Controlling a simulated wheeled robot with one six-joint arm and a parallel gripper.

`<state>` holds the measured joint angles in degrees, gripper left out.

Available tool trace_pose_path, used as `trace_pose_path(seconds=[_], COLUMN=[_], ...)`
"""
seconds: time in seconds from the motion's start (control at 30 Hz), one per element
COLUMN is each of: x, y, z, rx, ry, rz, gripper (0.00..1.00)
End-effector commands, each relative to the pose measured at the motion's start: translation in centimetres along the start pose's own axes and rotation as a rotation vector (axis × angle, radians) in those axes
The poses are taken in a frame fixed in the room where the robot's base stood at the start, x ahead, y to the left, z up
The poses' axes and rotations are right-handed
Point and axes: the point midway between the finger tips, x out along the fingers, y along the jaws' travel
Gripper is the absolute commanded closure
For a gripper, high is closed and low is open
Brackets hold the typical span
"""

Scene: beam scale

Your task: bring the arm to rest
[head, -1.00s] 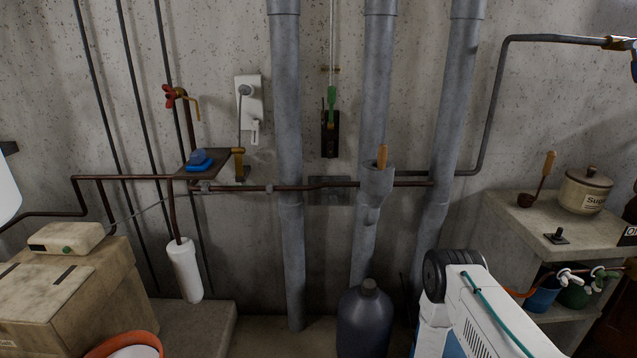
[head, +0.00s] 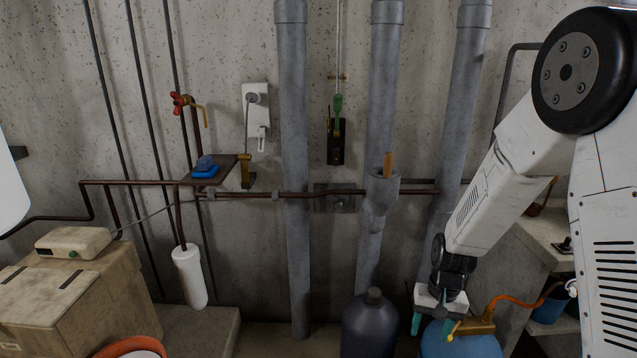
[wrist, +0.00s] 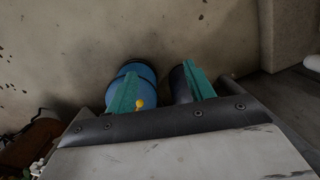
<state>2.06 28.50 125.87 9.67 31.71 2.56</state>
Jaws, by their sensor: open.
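My gripper (head: 433,322) hangs at the lower right in the head view, pointing down, just above and left of a blue tank (head: 460,343) with a brass fitting. Its two teal fingers are apart, with nothing seen between them. In the wrist view my gripper (wrist: 162,88) shows both teal fingers spread. The blue tank (wrist: 130,78) lies behind the left finger there, and a dark container (wrist: 180,84) is behind the right one. My white arm reaches down from the upper right of the head view and covers part of the right shelf.
A dark jug (head: 370,325) stands on the floor left of my gripper. Grey vertical pipes (head: 295,150) run along the wall. A box (head: 85,305) and an orange-rimmed bucket (head: 130,347) are at the lower left. A shelf (head: 545,238) stands at the right, partly hidden.

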Motion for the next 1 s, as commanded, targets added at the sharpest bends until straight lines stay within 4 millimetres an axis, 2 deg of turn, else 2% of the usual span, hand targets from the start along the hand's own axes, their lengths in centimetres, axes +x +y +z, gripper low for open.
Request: trace_pose_path(seconds=[0.03, 0.1, 0.3, 0.4, 0.6, 0.73, 0.83, 1.0], x=[-2.5, -5.3, -12.4, -15.3, -19.9, -22.0, -23.3, -25.1], y=[0.0, 0.1, 0.9, 1.5, 2.8, 3.6, 4.1, 4.3], z=[1.5, 3.9, 10.7, 14.2, 20.6, 24.1, 26.0, 27.8], rx=[-0.021, -0.047, -0.115, -0.142, -0.184, -0.202, -0.212, -0.224], ry=[-0.014, -0.046, -0.107, -0.123, -0.112, -0.066, 0.003, 0.134], rz=[0.002, 0.008, 0.033, 0.047, 0.075, 0.088, 0.092, 0.081], gripper=[0.47, 0.47, 0.47, 0.47, 0.47, 0.47, 0.47, 0.47])
